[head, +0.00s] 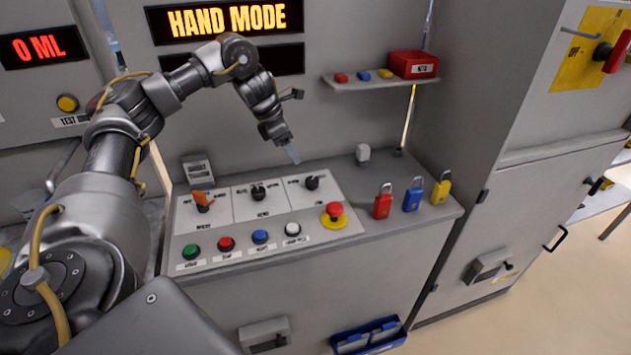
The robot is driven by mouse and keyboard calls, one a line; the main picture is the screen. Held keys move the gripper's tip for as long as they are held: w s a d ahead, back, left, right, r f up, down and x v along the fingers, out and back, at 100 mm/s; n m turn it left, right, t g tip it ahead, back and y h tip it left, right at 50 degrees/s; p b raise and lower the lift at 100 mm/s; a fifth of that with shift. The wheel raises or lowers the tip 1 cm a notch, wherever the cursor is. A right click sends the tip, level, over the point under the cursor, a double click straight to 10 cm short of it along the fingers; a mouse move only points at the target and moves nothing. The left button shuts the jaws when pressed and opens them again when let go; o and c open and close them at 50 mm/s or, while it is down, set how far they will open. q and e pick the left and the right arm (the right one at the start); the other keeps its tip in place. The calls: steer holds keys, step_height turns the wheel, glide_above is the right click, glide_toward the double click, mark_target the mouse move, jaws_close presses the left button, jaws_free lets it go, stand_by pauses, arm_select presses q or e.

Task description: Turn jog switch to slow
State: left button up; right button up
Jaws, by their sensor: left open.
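The grey control panel (257,215) has three rotary switches in its back row. An orange-handled switch (203,201) is at the left, a black knob (258,193) in the middle and another black knob (312,183) at the right. Their labels are too small to read surely, so I cannot tell which is the jog switch or its setting. My left gripper (292,153) is open and points down above the back edge of the panel, just behind and left of the right knob, apart from it. My right gripper is not in view.
Several push buttons and a red emergency stop (334,210) line the panel's front. Red, blue and yellow padlocks (413,194) stand at the right. A shelf (380,81) carries a red box (412,64). A display (226,19) reads HAND MODE.

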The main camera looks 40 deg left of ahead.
mark_target(311, 180)
arm_select(q)
steer(key=x, duration=0.8)
steer(key=w+x, duration=0.1)
steer(key=x, duration=0.4)
steer(key=shift+a+r+p, duration=0.1)
steer(key=shift+a+p, duration=0.1)
steer(key=shift+p, duration=0.15)
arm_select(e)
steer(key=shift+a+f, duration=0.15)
arm_select(q)
steer(key=shift+s, duration=0.1)
steer(key=c, duration=1)
